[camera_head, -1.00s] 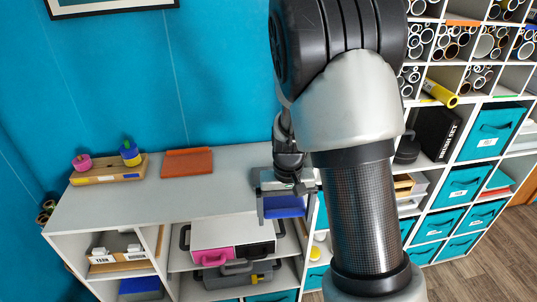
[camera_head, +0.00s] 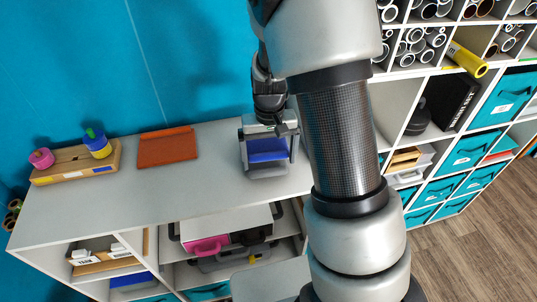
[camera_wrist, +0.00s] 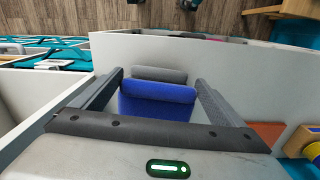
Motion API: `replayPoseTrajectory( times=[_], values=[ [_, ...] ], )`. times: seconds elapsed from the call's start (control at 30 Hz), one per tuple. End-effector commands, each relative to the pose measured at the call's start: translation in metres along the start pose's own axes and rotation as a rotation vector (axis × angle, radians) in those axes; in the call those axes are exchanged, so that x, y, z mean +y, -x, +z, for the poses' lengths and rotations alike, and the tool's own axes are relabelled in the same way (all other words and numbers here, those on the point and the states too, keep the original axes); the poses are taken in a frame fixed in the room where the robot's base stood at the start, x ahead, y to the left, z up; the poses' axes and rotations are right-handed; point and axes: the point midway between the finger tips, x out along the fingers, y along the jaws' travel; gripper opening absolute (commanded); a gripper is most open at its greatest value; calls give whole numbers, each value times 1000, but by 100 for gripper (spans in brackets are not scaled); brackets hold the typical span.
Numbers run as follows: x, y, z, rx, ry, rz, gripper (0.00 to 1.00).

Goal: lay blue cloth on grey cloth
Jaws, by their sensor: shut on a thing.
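The blue cloth (camera_head: 266,149) is folded, with a rounded fold along one edge, and sits between the two fingers of my gripper (camera_head: 268,158), which is shut on it. In the wrist view the blue cloth (camera_wrist: 157,98) spans the gap between the fingers. The grey cloth (camera_head: 266,172) lies on the counter right under the blue one, its near edge showing below it. The grey cloth also shows in the wrist view (camera_wrist: 160,74), just beyond the blue cloth. Most of the grey cloth is hidden, and I cannot tell whether the two cloths touch.
The grey-white counter (camera_head: 110,205) is clear to the left of my gripper. The teal wall is behind. A tall shelf with rolls (camera_head: 420,45) stands at the right.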

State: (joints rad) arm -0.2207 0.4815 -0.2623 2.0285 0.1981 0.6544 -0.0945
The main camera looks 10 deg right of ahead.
Motion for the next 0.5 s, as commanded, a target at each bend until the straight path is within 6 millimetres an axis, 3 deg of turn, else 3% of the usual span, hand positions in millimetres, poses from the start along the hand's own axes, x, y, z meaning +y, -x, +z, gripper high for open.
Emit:
replayPoseTrajectory(
  times=[0.23, 0.5],
  values=[
    [0, -7, 1, 2, 0, 2, 71],
    [0, -29, 1, 1, 0, 2, 71]
  ],
)
